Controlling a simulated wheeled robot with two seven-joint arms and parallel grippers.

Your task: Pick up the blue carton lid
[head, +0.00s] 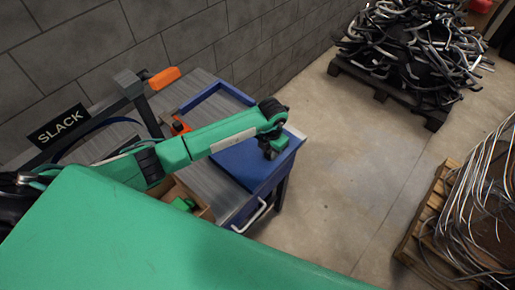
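A flat blue panel (238,163), which looks like the blue carton lid, lies at the right end of the grey workbench (200,88). My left arm reaches over the bench from the left and covers part of the panel. My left gripper (271,153) points down over the panel's right part, near the bench end. Its fingers are small and dark; I cannot tell whether they are open or touch the panel. My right gripper is not in view.
A blue raised edge (228,91) runs along the bench's back. A cardboard box (203,211) with green pieces sits at the front. A "SLACK" sign (58,127) stands left. Pallets with cables (410,50) and wires (485,200) stand right; the floor between is clear.

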